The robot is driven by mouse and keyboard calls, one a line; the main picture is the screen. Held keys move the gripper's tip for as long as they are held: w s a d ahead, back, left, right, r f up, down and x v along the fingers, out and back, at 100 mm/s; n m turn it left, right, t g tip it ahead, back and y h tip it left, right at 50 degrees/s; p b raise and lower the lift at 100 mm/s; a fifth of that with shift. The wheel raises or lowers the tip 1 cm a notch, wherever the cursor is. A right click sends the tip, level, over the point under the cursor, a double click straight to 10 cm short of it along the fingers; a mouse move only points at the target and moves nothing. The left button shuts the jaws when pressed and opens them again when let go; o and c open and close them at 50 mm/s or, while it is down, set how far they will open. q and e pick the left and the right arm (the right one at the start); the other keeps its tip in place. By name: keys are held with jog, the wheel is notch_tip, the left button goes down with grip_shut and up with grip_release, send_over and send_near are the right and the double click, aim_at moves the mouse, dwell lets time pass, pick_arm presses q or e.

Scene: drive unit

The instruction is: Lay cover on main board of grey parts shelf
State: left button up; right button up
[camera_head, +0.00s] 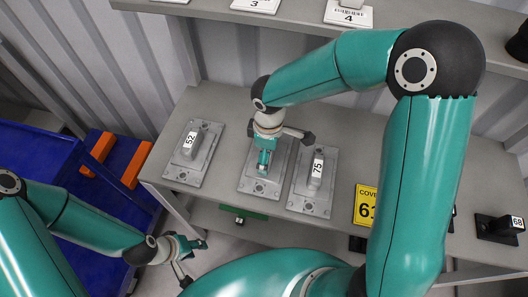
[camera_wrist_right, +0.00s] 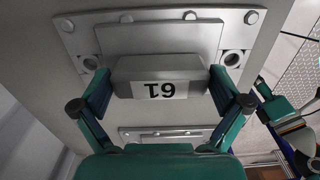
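A grey cover plate (camera_head: 258,187) with a raised block handle lies flat on the main board (camera_head: 235,108) of the grey shelf, between two similar plates. In the right wrist view, its handle (camera_wrist_right: 155,72) carries a white label, seen upside down, that looks like 61 or 19. My right gripper (camera_head: 264,165) reaches down over this cover. My left gripper (camera_head: 190,260) is open and empty, low in front of the shelf. The right arm hides part of the board.
Plates marked 52 (camera_head: 192,153) and 75 (camera_head: 315,182) lie on either side. A yellow COVER sign (camera_head: 366,205) stands right of them, and a black block marked 68 (camera_head: 498,228) sits far right. An upper shelf (camera_head: 290,22) runs behind. A blue bin (camera_head: 105,205) stands at left.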

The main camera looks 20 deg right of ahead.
notch_tip(320, 180, up, 12)
jog(key=shift+r+p, duration=0.15)
jog(key=shift+p, duration=0.2)
dwell(0.5)
